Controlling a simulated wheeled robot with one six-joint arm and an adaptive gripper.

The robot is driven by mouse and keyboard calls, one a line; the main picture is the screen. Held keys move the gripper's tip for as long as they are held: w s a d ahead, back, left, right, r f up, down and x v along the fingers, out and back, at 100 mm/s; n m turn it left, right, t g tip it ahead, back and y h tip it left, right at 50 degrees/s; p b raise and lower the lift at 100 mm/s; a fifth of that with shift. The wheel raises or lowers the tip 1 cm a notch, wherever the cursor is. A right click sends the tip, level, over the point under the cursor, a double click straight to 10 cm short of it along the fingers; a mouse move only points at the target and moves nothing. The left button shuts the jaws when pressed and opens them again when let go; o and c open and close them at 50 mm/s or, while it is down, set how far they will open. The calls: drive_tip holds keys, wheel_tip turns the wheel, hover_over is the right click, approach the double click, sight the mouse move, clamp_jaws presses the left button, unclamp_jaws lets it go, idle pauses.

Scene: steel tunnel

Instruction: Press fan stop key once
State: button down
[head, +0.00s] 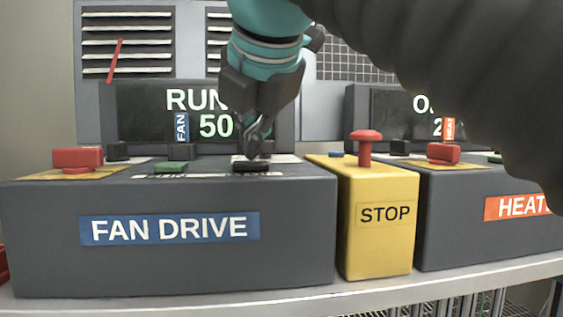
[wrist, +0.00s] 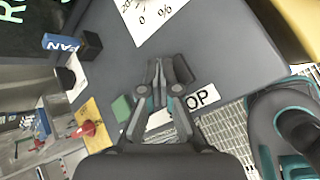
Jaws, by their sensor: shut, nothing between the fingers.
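The dark grey fan drive box (head: 288,215) carries a blue FAN DRIVE label and stands at the left in the head view. On its top sit a green key (head: 170,166) and a black key (head: 250,166). My gripper (head: 256,150) is shut and points down just over or behind the black key; I cannot tell whether it touches. The fan display (head: 145,117) reads RUN 50, partly covered.
A red key (head: 77,158) sits on a yellow plate at the box's left. A yellow STOP box (head: 378,235) with a red mushroom button (head: 365,146) stands close on the right. The heat box (head: 470,240) is beyond it, partly behind my arm.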

sight(252, 162)
drive_tip(key=shift+f, duration=0.4)
idle(0.3)
drive_tip(key=shift+r, duration=0.1)
drive_tip(key=shift+r+p, duration=0.85)
drive_tip(key=shift+p, duration=0.05)
wheel_tip(252, 162, up, 3)
drive_tip(key=p, duration=0.3)
drive_tip(key=shift+r, duration=0.95)
